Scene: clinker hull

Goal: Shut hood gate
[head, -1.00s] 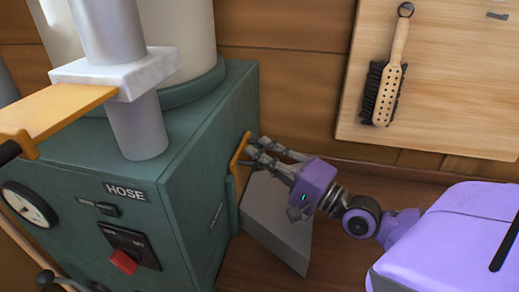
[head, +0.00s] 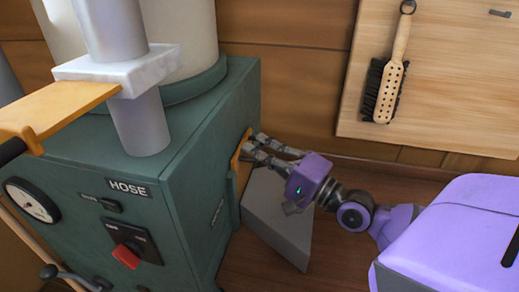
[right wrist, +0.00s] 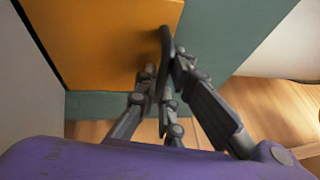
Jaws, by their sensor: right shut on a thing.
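A flat orange gate plate (head: 239,168) stands at the right side of the green machine (head: 185,185), just above a grey sloping hood (head: 280,220). My right gripper (head: 246,149) reaches in from the right and is shut at this plate. In the right wrist view, the orange plate (right wrist: 110,35) fills the upper left, and my right gripper's fingers (right wrist: 164,70) close around a dark bar-like handle (right wrist: 166,42) at its edge. The fingers hide part of the handle. How far the plate is slid in I cannot tell. My left gripper is not in view.
A second orange plate (head: 70,105) with a black handle sticks out of a white collar (head: 118,70) on a grey pipe. The machine's front has a HOSE label, a dial and a red switch (head: 125,257). A brush (head: 385,90) hangs on a wooden board.

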